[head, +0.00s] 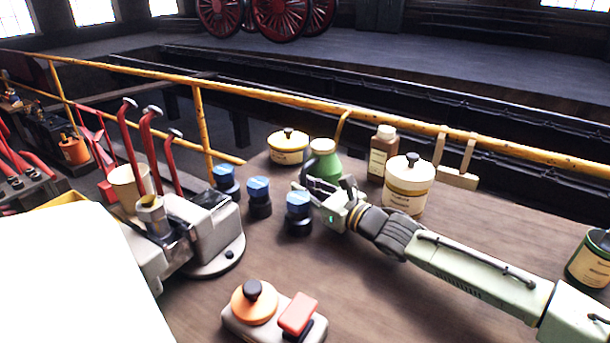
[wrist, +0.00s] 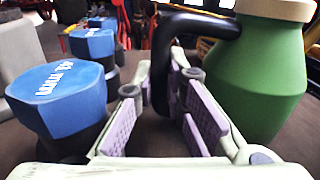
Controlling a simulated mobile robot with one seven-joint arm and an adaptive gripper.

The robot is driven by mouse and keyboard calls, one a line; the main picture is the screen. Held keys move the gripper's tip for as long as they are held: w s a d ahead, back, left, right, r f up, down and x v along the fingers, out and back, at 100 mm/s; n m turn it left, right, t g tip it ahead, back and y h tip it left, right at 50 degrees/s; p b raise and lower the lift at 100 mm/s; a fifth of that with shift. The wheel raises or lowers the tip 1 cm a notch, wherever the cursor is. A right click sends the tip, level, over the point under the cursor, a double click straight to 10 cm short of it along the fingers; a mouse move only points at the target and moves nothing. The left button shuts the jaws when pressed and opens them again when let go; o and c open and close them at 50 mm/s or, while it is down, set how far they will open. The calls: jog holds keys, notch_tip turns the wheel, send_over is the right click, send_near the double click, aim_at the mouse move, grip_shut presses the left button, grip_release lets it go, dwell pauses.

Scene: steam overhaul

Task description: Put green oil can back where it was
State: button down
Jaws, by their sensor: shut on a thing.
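The green oil can (head: 324,163) has a cream top, a thin yellow-brown spout and a black handle. It is upright at the far part of the wooden table, partly hidden by my gripper (head: 327,190). In the wrist view the can (wrist: 262,75) fills the right side, and its black handle (wrist: 160,70) passes between my purple-padded fingers (wrist: 165,95). My gripper is shut on that handle. I cannot tell whether the can's base touches the table.
Several blue-capped jars (head: 259,190) stand just left of my gripper; one is close in the wrist view (wrist: 62,95). A cream tin (head: 288,147), a brown bottle (head: 383,150) and a cream jar (head: 408,185) stand around the can. A yellow railing (head: 270,97) runs behind.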

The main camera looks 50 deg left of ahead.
jog(key=shift+f, duration=0.25)
jog(key=shift+f, duration=0.15)
jog(key=c, duration=1.9)
grip_release()
jog(key=shift+r, duration=0.2)
jog(key=d+b, duration=0.1)
jog(key=d, duration=0.2)
jog(key=d+b, duration=0.2)
jog(key=d, duration=0.2)
jog(key=w+d+b, duration=0.1)
jog(key=d, duration=0.2)
jog(key=shift+d+f, duration=0.2)
jog(key=shift+d, duration=0.15)
jog(key=shift+d+r+b, duration=0.15)
jog(key=shift+d+b, duration=0.2)
jog(key=shift+d, duration=0.3)
